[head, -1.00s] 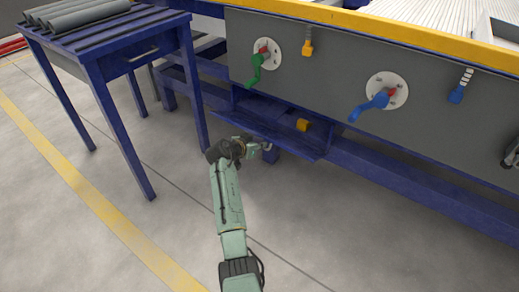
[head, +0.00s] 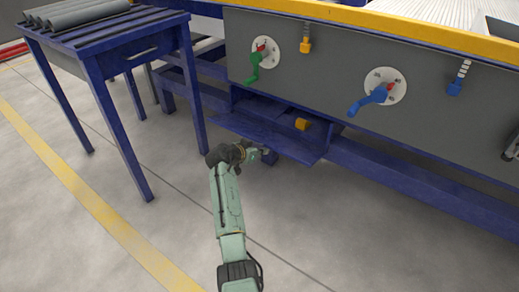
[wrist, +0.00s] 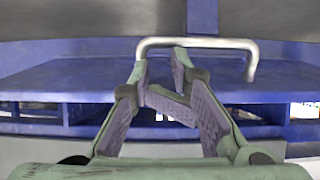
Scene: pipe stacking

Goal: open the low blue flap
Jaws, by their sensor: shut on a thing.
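The low blue flap (head: 245,129) hangs from the machine below the grey panel. It is tilted down and outward, with an opening behind it in which a yellow block (head: 302,124) shows. My gripper (head: 264,153) is at the flap's front edge. In the wrist view, the flap (wrist: 60,78) spans the picture and carries a silver bar handle (wrist: 225,43). My gripper's fingertips (wrist: 160,60) are at the left part of this handle, shut on it. The exact contact is partly hidden by the fingers.
A blue table (head: 120,57) with grey pipes (head: 85,15) stands at the left. Above the flap, the grey panel (head: 310,70) carries a green lever (head: 253,68) and a blue lever (head: 368,101). A blue beam (head: 420,180) runs right of the flap. The floor in front is clear.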

